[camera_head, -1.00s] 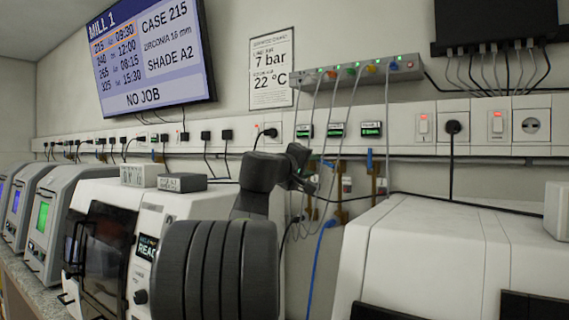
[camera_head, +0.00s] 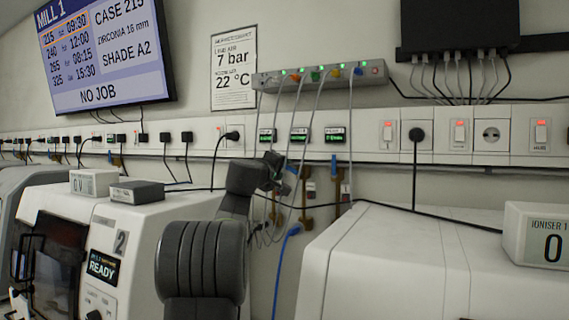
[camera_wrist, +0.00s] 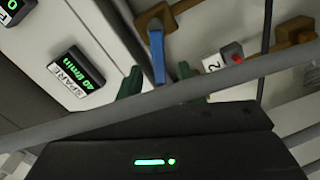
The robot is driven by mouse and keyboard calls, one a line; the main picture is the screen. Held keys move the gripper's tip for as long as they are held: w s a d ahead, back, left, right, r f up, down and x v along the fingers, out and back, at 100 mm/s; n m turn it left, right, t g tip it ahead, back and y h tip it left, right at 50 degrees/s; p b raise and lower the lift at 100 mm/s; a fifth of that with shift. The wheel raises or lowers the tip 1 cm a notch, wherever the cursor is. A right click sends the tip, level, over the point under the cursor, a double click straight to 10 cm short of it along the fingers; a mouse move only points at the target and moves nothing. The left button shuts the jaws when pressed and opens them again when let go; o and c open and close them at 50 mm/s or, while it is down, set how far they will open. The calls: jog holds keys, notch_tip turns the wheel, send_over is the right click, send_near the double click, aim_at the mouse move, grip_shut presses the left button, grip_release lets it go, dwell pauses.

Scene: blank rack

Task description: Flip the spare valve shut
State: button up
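In the wrist view a display marked SPARE (camera_wrist: 75,72) reads 40 l/min. Near it, a blue lever (camera_wrist: 157,50) hangs from a brass valve fitting (camera_wrist: 152,18). My gripper (camera_wrist: 159,80) is open, its two green fingertips on either side of the lever's free end. I cannot tell whether they touch it. A grey hose (camera_wrist: 230,78) crosses in front of the fingers. In the head view my gripper (camera_head: 276,170) is at the wall below the row of green displays (camera_head: 299,134), largely hiding the valve there.
A second brass valve (camera_wrist: 285,38) is at the right of the wrist view, beside a tag with a 2. Grey hoses hang from the manifold (camera_head: 320,75) around my gripper. White machines stand left (camera_head: 160,215) and right (camera_head: 400,240). A blue hose (camera_head: 284,260) runs between them.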

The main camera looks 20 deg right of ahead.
jog(key=shift+x, duration=0.85)
grip_shut()
jog(key=shift+w+a+f+n, duration=0.1)
jog(key=shift+f+n, duration=0.35)
jog(key=shift+n, duration=0.8)
jog(key=shift+w+a+f+n, duration=0.1)
jog(key=shift+f+n, duration=0.35)
jog(key=shift+n, duration=0.8)
grip_release()
jog(key=shift+s, duration=0.1)
jog(key=b+v, duration=0.5)
jog(key=v, duration=0.8)
jog(key=shift+s+a, duration=0.25)
jog(key=shift+s, duration=0.05)
